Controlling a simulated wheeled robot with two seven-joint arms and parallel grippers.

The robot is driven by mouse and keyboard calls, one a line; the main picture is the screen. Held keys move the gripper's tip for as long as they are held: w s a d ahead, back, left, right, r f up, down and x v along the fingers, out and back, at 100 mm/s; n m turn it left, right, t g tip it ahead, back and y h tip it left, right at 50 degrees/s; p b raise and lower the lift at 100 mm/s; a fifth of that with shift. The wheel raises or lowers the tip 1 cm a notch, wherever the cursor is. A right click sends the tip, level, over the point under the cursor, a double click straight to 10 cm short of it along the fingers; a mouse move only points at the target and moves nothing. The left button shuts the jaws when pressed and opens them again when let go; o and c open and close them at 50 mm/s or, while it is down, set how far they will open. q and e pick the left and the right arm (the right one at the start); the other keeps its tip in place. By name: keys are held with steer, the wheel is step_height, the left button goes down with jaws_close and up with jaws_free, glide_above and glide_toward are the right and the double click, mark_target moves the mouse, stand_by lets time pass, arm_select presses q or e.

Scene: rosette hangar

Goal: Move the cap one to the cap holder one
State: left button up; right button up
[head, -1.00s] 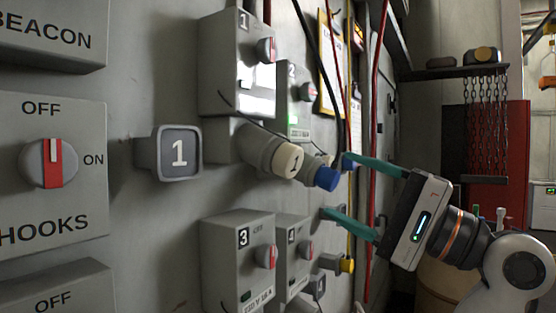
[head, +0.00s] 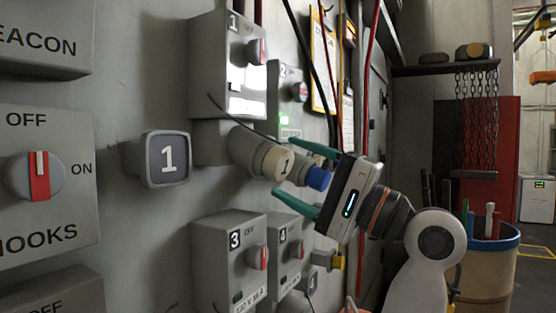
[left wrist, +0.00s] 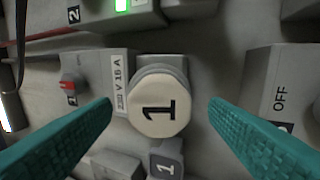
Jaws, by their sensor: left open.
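Cap one (head: 273,162) is a cream round cap marked 1, on the end of a grey socket sticking out of the wall panel. It also shows in the middle of the left wrist view (left wrist: 158,103). Cap holder one (head: 167,158) is a grey square piece marked 1 on the wall, left of the cap; its face seems empty. Part of it shows below the cap in the left wrist view (left wrist: 166,163). My left gripper (head: 284,169) is open, its teal fingers on either side of the cap, with gaps to it in the wrist view. My right gripper is not in view.
A blue cap (head: 319,179) sits just beyond cap one. Switch box 1 (head: 221,60) is above, and boxes 3 (head: 230,262) and 4 (head: 283,250) are below. A thin dark cord runs by the socket. The wall between holder and socket is clear.

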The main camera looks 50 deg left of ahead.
arm_select(q)
steer(key=shift+s+a+r, duration=0.2)
steer(key=shift+a+r, duration=0.05)
steer(key=shift+a, duration=0.4)
steer(key=shift+b, duration=0.6)
stand_by(0.7)
steer(key=shift+c, duration=0.6)
steer(key=c, duration=1.2)
steer(key=shift+d+f, duration=0.1)
steer(key=shift+f, duration=0.05)
